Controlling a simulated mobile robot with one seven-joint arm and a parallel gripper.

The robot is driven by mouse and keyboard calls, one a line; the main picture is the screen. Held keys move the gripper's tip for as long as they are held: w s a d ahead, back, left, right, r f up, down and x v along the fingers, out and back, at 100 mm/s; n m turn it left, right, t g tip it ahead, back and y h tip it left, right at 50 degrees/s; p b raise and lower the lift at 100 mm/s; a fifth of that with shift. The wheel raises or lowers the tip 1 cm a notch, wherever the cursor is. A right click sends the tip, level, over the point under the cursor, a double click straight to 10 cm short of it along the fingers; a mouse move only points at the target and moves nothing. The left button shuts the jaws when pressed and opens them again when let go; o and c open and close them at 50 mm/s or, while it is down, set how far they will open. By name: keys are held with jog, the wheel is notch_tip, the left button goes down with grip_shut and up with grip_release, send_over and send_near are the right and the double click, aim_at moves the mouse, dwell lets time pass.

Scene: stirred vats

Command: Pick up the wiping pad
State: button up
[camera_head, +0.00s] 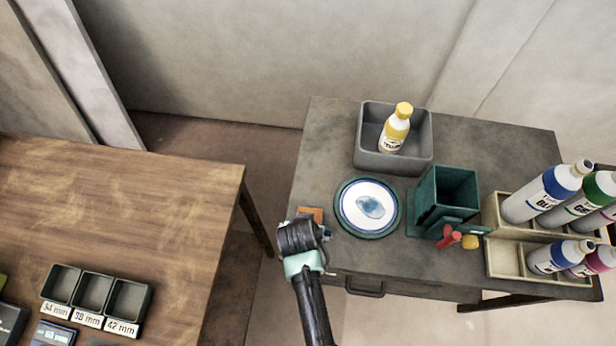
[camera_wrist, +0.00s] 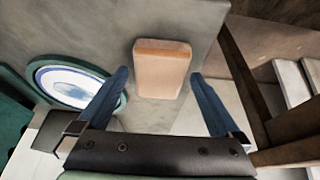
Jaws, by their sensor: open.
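The wiping pad (camera_wrist: 161,72) is an orange-tan block lying on the grey table near its left edge. In the head view only a bit of the orange pad (camera_head: 312,213) shows beyond my arm; the rest is hidden. My gripper (camera_wrist: 160,95) is open, with its two blue fingers spread apart. In the wrist view the pad lies ahead of and between the fingers, and I see no finger touching it. In the head view my gripper's fingers are mostly hidden behind the wrist.
A round plate (camera_head: 347,219) with a blue smear is right of the pad. A grey bin (camera_head: 366,160) holds a yellow-capped bottle (camera_head: 394,130). A green container (camera_head: 447,190) and a bottle rack (camera_head: 505,258) stand farther right. A wooden table (camera_head: 150,220) is at left, across a gap.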

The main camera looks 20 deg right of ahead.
jog(key=shift+w+d+f, duration=0.1)
jog(key=shift+f, duration=0.3)
jog(key=c, duration=1.2)
jog(key=shift+r, duration=0.15)
notch_tip(320, 180, up, 10)
jog(key=shift+f+p, duration=0.1)
jog(key=shift+p, duration=0.3)
